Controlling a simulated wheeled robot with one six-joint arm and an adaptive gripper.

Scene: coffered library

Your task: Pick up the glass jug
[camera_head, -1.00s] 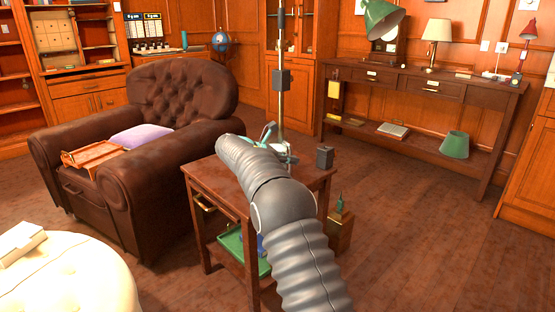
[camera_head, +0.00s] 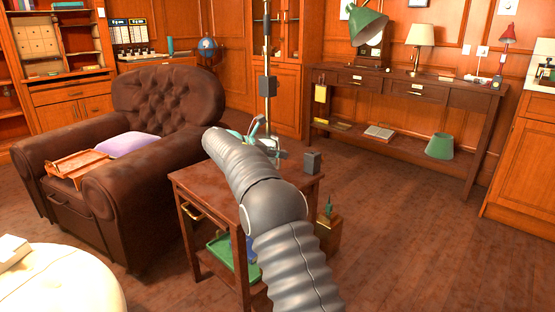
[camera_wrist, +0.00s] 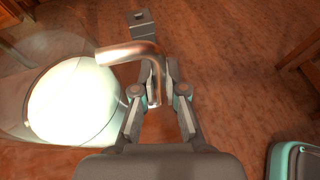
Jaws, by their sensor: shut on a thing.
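In the wrist view, the glass jug (camera_wrist: 60,142) is a clear, wide body on the left with a bright white round area inside its outline. Its shiny metal handle (camera_wrist: 125,52) bends to the right and down between my fingers. My gripper (camera_wrist: 158,75) is shut on this handle. In the head view, my gripper (camera_head: 259,130) is over the far side of the small wooden side table (camera_head: 291,188), largely hidden behind my grey arm. I cannot make out the jug there.
A dark box (camera_head: 312,163) stands on the side table's right corner. A green tray (camera_head: 222,250) is on its lower shelf. A brown leather armchair (camera_head: 120,205) is close on the left, a cream ottoman (camera_head: 75,275) at front left. The floor on the right is open.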

